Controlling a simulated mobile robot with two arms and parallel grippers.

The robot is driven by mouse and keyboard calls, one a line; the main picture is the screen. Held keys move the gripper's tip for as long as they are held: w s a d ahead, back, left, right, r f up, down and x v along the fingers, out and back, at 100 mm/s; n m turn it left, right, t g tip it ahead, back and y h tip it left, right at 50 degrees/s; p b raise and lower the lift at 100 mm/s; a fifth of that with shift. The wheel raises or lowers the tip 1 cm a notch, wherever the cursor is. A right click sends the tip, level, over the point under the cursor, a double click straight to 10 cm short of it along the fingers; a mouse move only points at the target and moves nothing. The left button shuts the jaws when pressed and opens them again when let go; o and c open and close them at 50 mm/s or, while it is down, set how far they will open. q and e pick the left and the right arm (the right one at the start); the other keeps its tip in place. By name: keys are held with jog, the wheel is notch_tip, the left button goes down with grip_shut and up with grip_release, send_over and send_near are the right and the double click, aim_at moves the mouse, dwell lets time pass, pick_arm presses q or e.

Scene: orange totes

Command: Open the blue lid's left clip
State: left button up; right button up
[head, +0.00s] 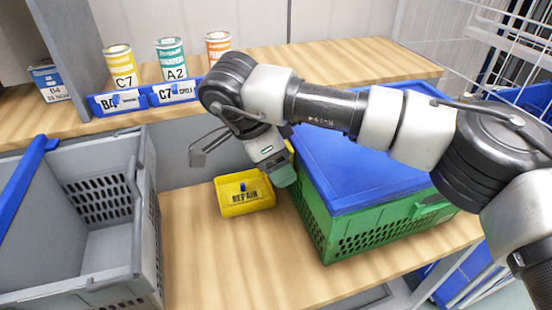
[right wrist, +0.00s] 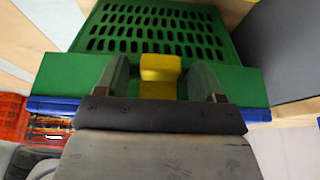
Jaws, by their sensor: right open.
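The blue lid (head: 350,175) lies flat and closed on a green crate (head: 350,235) on the wooden bench. My right gripper (head: 284,170) is at the crate's left side, pointing down. In the right wrist view, my right gripper (right wrist: 160,82) is open, with one finger on each side of the yellow clip (right wrist: 161,68). The clip stands on the crate's green side (right wrist: 70,75); I cannot tell whether the fingers touch it. In the head view, the gripper hides most of the clip. My left gripper is not in view.
A yellow bin (head: 245,205) marked REPAIR stands left of the crate. A grey tote (head: 140,230) stands at the left. Several labelled cans, one marked A2 (head: 172,62), stand on the shelf behind. A white wire rack (head: 510,50) is at the right.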

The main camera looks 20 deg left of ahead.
jog(key=c, duration=0.9)
jog(key=shift+a+r+g+y, duration=0.1)
jog(key=shift+r+g+y, duration=0.1)
jog(key=shift+g+y, duration=0.4)
jog(key=shift+s+a+r+g+y, duration=0.15)
jog(key=shift+g+y, duration=0.15)
jog(key=shift+y, duration=0.5)
jog(key=shift+r+g+y+b, duration=0.25)
jog(key=shift+g+y+b, duration=0.1)
jog(key=shift+g+y, duration=0.35)
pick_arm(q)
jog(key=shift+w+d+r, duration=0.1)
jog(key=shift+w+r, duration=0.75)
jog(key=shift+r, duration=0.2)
pick_arm(e)
jog(key=shift+s+a+r+g+y, duration=0.15)
jog(key=shift+r+g+y, duration=0.15)
jog(key=shift+y, duration=0.4)
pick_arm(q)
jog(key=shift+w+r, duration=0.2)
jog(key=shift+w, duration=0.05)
